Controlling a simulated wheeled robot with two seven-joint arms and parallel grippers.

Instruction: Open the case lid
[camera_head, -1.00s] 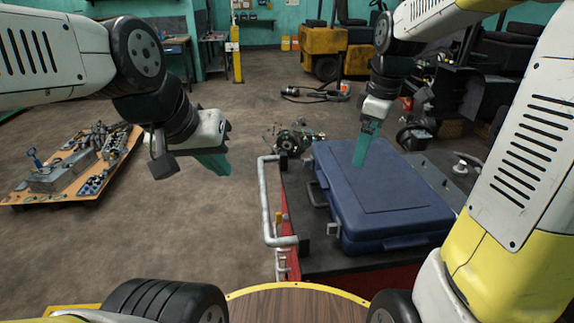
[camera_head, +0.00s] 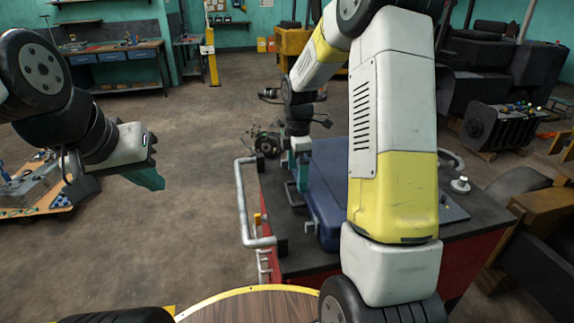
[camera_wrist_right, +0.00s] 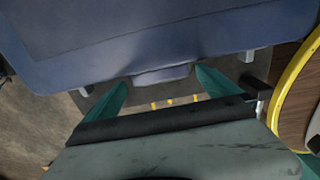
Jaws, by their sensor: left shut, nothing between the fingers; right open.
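The blue case (camera_head: 326,160) lies on the dark-topped red cart, its lid down. My right arm hides much of its right part in the head view. In the right wrist view the case (camera_wrist_right: 160,35) fills the top, with a blue tab (camera_wrist_right: 162,75) on its edge and a metal latch on either side. My right gripper (camera_head: 299,168) is open, at the left edge of the case near the handle (camera_head: 293,194). In the right wrist view its teal fingers (camera_wrist_right: 160,88) stand on either side of the tab; contact cannot be told. My left gripper (camera_head: 148,178) is shut and empty over the floor.
The cart top (camera_head: 470,232) carries the case, with a grey rail (camera_head: 243,205) along its left side. A low board with parts (camera_head: 38,190) lies at the left. Dark machinery (camera_head: 500,125) stands at the right. The floor between board and cart is clear.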

